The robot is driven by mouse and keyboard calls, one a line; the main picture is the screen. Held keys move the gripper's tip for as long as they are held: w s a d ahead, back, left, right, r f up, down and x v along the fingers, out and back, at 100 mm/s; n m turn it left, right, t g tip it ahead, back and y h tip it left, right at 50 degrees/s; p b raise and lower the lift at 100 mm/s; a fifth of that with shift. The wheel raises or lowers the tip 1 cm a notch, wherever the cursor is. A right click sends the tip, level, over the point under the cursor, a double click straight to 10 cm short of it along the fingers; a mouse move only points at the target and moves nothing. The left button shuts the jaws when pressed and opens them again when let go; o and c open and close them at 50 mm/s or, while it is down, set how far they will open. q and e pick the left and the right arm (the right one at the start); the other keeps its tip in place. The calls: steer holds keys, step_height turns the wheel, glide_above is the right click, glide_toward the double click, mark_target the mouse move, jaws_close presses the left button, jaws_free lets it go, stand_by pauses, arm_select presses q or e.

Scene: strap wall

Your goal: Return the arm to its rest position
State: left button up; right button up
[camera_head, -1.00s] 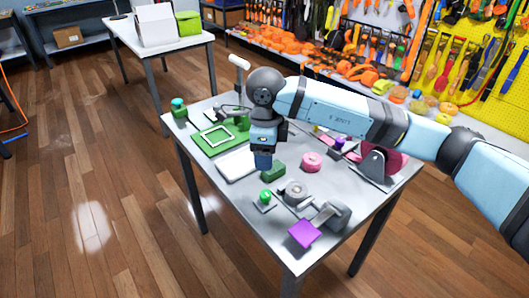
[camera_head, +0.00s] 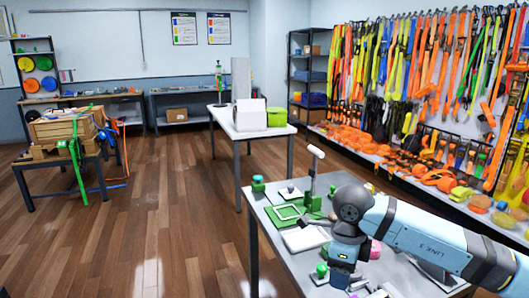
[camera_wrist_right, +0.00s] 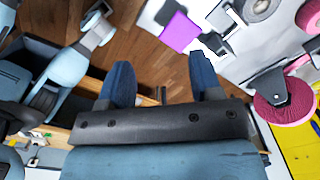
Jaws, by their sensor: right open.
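My right gripper (camera_head: 342,275) hangs fingers-down over the near part of the grey work table (camera_head: 265,225) in the head view, to the right of a small green-knobbed piece (camera_head: 321,270). In the right wrist view, the two blue fingers of my right gripper (camera_wrist_right: 163,78) stand wide apart with nothing between them. A purple square piece (camera_wrist_right: 180,32) lies beyond the fingers on the table. A pink roll in a dark holder (camera_wrist_right: 283,100) is at the right. My right arm hides much of the table's right side. My left gripper is not in the head view.
On the table are a green frame (camera_head: 287,212), a white tray (camera_head: 300,240) and an upright hammer-like post (camera_head: 313,165). A white table (camera_head: 228,126) with boxes stands behind. A strap wall (camera_head: 440,70) is at the right.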

steer(key=s+a+f+g+y, duration=0.4)
steer(key=s+a+y, duration=0.5)
steer(key=a, duration=0.4)
steer(key=s+a+r+m+t+y, duration=0.3)
steer(key=s+a+r+m+y, duration=0.15)
steer(key=m+y, duration=0.6)
steer(key=w+d+f+m+t+h, duration=0.1)
steer(key=d+f+m+t+h, duration=0.45)
steer(key=m+t, duration=0.55)
steer(key=w+d+f+m+t+h, duration=0.2)
steer(key=d+f+m+t+h, duration=0.35)
steer(key=m, duration=0.95)
steer(key=s+d+f+m+g+h, duration=0.2)
steer(key=s+d+f+m+h, duration=0.25)
steer(key=f, duration=0.45)
steer(key=s+d+f+m+g+h, duration=0.1)
steer(key=s+d+f+m+g, duration=0.3)
steer(key=s+f, duration=0.45)
arm_select(q)
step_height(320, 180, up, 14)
steer(key=p, duration=1.6)
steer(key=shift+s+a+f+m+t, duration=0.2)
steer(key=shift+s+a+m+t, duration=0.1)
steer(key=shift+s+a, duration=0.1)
arm_select(e)
step_height(320, 180, up, 12)
steer(key=s+d+t, duration=0.1)
steer(key=shift+s+r+m, duration=0.15)
steer(key=shift+s+m, duration=0.1)
steer(key=shift+m, duration=0.15)
